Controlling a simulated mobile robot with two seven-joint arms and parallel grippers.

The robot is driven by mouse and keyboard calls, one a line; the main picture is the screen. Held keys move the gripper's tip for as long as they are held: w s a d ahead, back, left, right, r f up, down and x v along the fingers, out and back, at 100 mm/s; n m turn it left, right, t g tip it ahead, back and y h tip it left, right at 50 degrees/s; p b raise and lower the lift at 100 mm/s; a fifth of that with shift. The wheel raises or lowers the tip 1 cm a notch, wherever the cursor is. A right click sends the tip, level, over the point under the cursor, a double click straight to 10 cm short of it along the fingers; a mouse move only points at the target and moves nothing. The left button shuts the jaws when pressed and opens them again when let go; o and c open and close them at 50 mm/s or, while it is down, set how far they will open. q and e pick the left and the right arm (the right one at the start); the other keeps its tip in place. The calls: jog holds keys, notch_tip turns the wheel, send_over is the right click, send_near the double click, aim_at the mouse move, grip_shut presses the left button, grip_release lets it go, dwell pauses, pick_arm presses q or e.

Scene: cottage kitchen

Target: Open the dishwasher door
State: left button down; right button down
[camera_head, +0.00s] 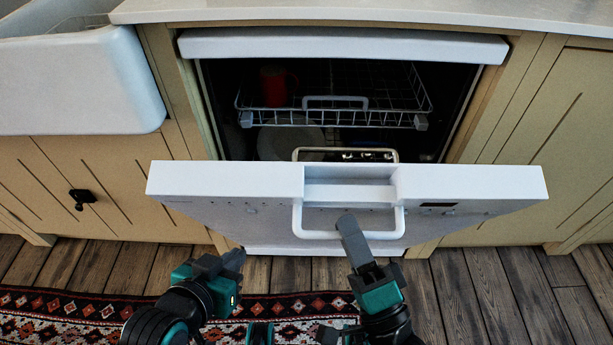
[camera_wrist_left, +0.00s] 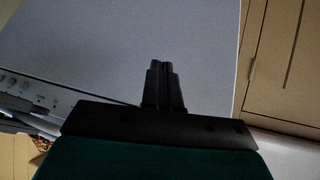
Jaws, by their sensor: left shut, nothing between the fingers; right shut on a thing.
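The white dishwasher door (camera_head: 220,192) is partly open and tilted outward, with the dark tub showing behind it. Its white looped handle (camera_head: 300,222) is at the middle of the door's upper part. My right gripper (camera_head: 346,228) is shut on the handle's lower bar; its fingertips overlap the bar. My left gripper (camera_head: 236,262) is shut and empty, below and left of the handle, near the door's lower edge. In the left wrist view its closed fingers (camera_wrist_left: 161,80) stand before a pale flat panel.
Inside are a wire upper rack (camera_head: 330,108), a red cup (camera_head: 274,86) and a pale plate (camera_head: 290,142). A white sink (camera_head: 80,85) is at the left. Beige cabinets (camera_head: 555,140) flank the dishwasher. A patterned rug (camera_head: 70,315) lies on the wood floor.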

jog(key=shift+w, duration=0.1)
pick_arm(q)
jog(key=w+a+r+m+g+y, duration=0.25)
jog(key=a+m+y, duration=0.45)
jog(key=a, duration=0.8)
jog(key=w+a+r+m+y, duration=0.2)
jog(key=w+a+r+m, duration=0.1)
jog(key=w+a+r, duration=0.55)
jog(key=w+d+r+m+g+h, duration=0.2)
jog(key=w+d+h, duration=0.15)
jog(key=d, duration=0.35)
jog(key=w+d+r+m+g+h, duration=0.1)
jog(key=w+d+r+g+h, duration=0.2)
jog(key=d, duration=0.5)
jog(key=s+d+r+m+g+h, duration=0.3)
jog(key=d+r+g, duration=0.5)
jog(key=d+r, duration=0.2)
jog(key=x, duration=0.9)
jog(key=shift+d+f, duration=0.2)
jog(key=shift+f, duration=0.15)
jog(key=shift+s, duration=0.1)
